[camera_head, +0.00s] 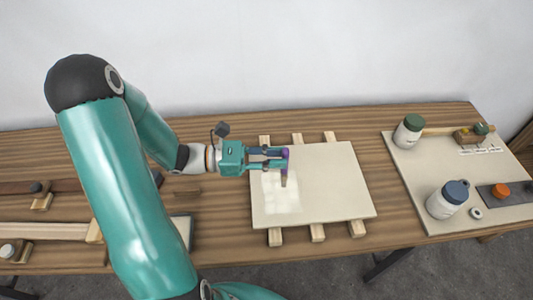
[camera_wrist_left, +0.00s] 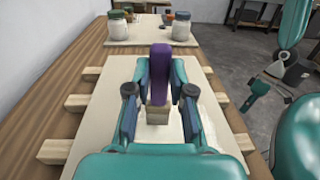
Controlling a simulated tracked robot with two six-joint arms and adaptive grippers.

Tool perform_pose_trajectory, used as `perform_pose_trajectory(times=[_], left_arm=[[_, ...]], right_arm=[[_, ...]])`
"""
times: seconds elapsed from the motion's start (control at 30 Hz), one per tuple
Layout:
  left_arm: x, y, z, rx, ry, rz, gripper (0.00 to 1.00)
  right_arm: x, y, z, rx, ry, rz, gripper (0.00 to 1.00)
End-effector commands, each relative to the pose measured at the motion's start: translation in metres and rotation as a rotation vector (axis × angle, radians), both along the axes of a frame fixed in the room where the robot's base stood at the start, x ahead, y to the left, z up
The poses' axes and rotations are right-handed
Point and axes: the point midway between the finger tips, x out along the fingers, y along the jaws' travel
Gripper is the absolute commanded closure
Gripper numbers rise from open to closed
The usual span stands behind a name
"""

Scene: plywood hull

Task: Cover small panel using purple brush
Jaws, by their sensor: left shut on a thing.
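The small panel (camera_head: 330,195) is a pale board lying on wooden battens on the bench. A lighter, glossy patch covers part of its left side, below my gripper. My left gripper (camera_head: 280,160) is over the upper left part of the panel, shut on the purple brush (camera_head: 285,155). In the left wrist view the purple brush (camera_wrist_left: 160,72) stands upright between the fingers, its tan bristle end pointing down at the panel (camera_wrist_left: 200,90). I cannot tell whether the bristles touch the surface. My right gripper is not visible in the head view.
A pale board (camera_head: 410,165) at the right holds a green-lidded jar (camera_head: 408,132), a blue-lidded jar (camera_head: 447,200) and an orange-topped item (camera_head: 500,190). Brushes or tools with wooden blocks (camera_head: 45,230) lie at the left.

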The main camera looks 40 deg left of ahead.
Motion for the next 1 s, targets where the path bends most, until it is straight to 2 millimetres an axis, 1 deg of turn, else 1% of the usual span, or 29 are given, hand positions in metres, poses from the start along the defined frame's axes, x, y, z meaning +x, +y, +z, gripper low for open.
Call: perform_pose_trajectory(times=[0.23, 0.53, 0.77, 1.0], left_arm=[[0.004, -0.003, -0.001, -0.001, 0.001, -0.002, 1.00], [0.014, -0.012, -0.001, 0.001, 0.002, -0.001, 1.00], [0.017, -0.015, -0.002, 0.001, 0.002, -0.001, 1.00], [0.025, -0.021, -0.001, 0.002, 0.002, -0.002, 1.00]], right_arm=[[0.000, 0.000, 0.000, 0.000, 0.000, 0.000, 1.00], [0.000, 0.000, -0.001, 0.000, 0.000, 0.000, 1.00], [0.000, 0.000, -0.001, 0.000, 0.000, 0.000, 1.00], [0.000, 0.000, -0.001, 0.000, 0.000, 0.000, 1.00]])
